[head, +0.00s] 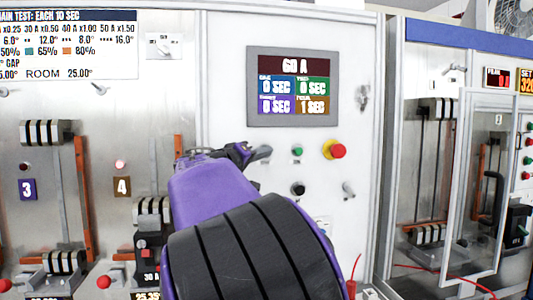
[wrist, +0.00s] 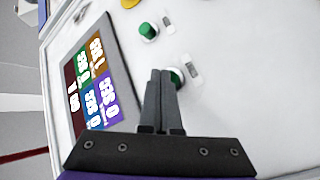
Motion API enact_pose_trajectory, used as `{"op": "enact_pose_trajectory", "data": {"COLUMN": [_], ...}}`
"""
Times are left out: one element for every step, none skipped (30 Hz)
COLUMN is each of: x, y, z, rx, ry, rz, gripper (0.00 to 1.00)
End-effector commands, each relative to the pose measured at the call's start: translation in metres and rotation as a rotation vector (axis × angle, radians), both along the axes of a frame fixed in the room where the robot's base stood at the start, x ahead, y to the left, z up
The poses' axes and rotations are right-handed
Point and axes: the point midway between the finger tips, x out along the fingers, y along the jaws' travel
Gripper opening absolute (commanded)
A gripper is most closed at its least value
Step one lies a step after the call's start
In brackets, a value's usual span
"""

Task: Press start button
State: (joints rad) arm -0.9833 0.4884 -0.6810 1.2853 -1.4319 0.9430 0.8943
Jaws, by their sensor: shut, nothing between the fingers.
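My gripper (head: 262,153) is shut and empty, its fingers pointing at the white control panel (head: 225,60) below the display. In the wrist view its closed fingertips (wrist: 160,73) are right beside a green button (wrist: 176,77) and cover part of it. I cannot tell whether they touch it. A second green button (wrist: 148,30) stands clear of the fingers, and it also shows in the head view (head: 297,151). The button by my fingertips is hidden in the head view. The labels are too small to read, so which is the start button is unclear.
The display (head: 292,86) reads 60 A. A red stop button with a yellow base (head: 337,150) sits to the right. A black knob (head: 298,188) and a metal switch (head: 348,190) are lower. Breaker bays flank the panel; the right one has a clear door (head: 478,190).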

Motion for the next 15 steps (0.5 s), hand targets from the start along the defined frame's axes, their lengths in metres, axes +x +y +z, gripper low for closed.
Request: {"op": "enact_pose_trajectory", "data": {"x": [-0.001,-0.002,-0.003,-0.004,-0.005,-0.007,-0.008,-0.01,-0.011,-0.013,-0.014,-0.015,-0.016,-0.017,-0.017], "y": [0.0,0.0,0.0,0.0,0.0,-0.001,-0.001,-0.002,-0.002,-0.002,-0.002,-0.003,-0.003,-0.003,-0.003], "z": [-0.001,-0.001,-0.002,-0.002,-0.002,-0.003,-0.003,-0.003,-0.003,-0.003,-0.003,-0.003,-0.002,-0.002,-0.001], "rx": [0.0,0.0,0.001,0.001,0.001,0.0,0.0,0.0,0.001,0.001,0.001,0.001,0.001,0.001,0.0], "ry": [-0.001,-0.002,-0.002,-0.002,-0.002,-0.002,-0.001,-0.001,-0.002,-0.002,-0.002,0.0,0.0,0.0,0.0], "rz": [0.001,0.002,0.002,0.002,0.002,0.002,0.001,0.001,0.001,0.001,0.001,0.001,0.001,0.001,0.001], "gripper": [0.0,0.0,0.0,0.0,0.0,0.0,0.0,0.0,0.0,0.0,0.0,0.0,0.0,0.0,0.0]}}
